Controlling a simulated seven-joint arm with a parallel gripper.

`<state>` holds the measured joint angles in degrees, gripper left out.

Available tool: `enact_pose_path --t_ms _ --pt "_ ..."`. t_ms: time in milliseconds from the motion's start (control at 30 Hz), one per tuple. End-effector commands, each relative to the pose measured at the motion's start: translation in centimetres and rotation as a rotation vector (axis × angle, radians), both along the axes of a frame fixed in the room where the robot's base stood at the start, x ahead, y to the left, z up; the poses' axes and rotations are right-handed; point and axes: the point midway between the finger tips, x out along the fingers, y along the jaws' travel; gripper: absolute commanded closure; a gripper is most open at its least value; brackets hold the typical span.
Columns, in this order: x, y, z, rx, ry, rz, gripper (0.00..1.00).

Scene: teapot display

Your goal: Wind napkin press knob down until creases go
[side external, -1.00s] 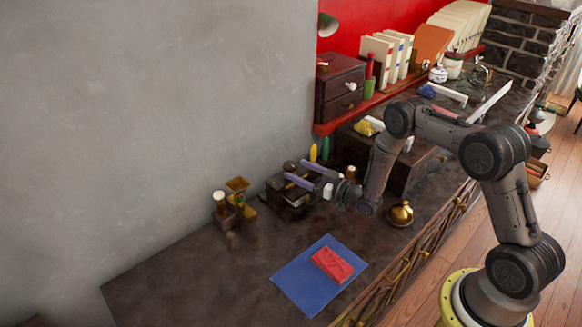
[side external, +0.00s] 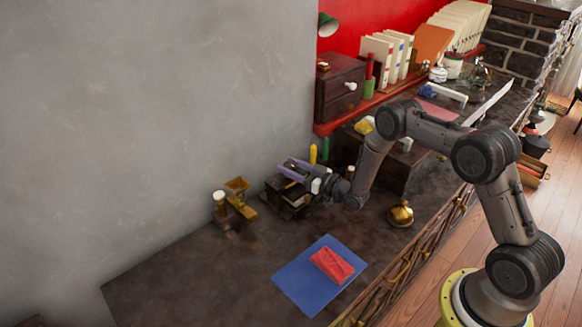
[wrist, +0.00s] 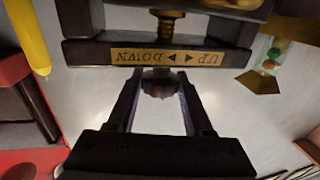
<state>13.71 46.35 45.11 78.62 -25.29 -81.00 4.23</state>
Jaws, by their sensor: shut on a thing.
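The napkin press is a dark frame standing on the counter against the wall, and in the side view (side external: 289,200) my arm partly hides it. In the wrist view its dark crossbar (wrist: 90,52) carries a brass plate (wrist: 165,57) reading UP and DOWN with arrows, upside down. A brass screw (wrist: 167,25) runs through the bar. The dark lobed knob (wrist: 159,86) sits at the screw's end, between my gripper's two fingers. My gripper (side external: 290,169) is shut on the knob. No napkin or creases can be made out in the press.
A brass piece with a white-topped post (side external: 219,197) stands left of the press. A blue mat (side external: 295,285) with a red folded cloth (side external: 332,264) lies in front. A golden lidded pot (side external: 400,213) stands to the right. Yellow and green upright objects stand behind. The front left counter is clear.

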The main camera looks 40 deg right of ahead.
Motion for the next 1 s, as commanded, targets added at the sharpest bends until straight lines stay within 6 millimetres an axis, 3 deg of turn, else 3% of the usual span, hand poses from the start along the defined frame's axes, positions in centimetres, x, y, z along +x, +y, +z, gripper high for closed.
enact_pose_path --t_ms 33,100,533,1000 --pt "0.00 -0.03 0.01 0.000 0.000 -0.001 0.89" --pt "-0.01 -0.03 0.01 0.000 0.000 -0.001 1.00" --pt "-0.04 0.15 0.02 -0.001 0.000 -0.088 1.00" --pt "0.05 0.58 0.04 0.000 -0.002 -0.482 1.00"
